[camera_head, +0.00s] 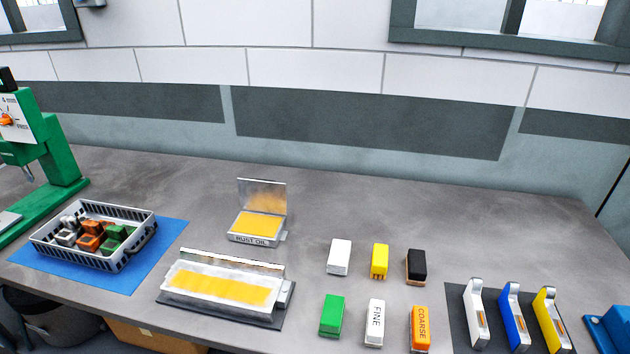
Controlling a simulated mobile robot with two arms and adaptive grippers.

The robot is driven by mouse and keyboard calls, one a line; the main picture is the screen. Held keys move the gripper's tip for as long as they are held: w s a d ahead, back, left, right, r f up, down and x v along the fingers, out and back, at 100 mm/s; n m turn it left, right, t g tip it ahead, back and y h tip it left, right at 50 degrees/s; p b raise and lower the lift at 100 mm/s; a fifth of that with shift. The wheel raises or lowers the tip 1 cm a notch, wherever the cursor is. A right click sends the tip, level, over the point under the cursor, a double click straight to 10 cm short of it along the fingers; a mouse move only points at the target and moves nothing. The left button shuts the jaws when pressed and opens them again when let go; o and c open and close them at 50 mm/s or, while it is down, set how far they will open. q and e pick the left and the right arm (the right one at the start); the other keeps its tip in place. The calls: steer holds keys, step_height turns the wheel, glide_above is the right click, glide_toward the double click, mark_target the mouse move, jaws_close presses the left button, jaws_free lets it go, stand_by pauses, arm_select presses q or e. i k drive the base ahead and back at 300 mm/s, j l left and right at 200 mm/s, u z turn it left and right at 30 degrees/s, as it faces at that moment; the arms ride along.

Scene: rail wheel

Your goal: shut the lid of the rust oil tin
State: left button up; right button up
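The rust oil tin (257,226) stands on the grey bench, left of the middle. It is a small metal tin with "RUST OIL" on its front and a yellow-orange content inside. Its lid (262,194) is open and stands up at the back of the tin, with an orange stain on its inner face. Neither of my grippers shows in the head view, so nothing of mine is seen touching the tin.
A long metal tray (222,284) with yellow content lies just in front of the tin. A basket (66,256) of parts sits on a blue mat (165,250) at the left. Several blocks, such as the white one (339,257), stand to the right. The bench behind the tin is clear.

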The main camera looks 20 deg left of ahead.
mark_target(259, 195)
steer(key=u, duration=1.25)
steer(key=k+j, duration=0.05)
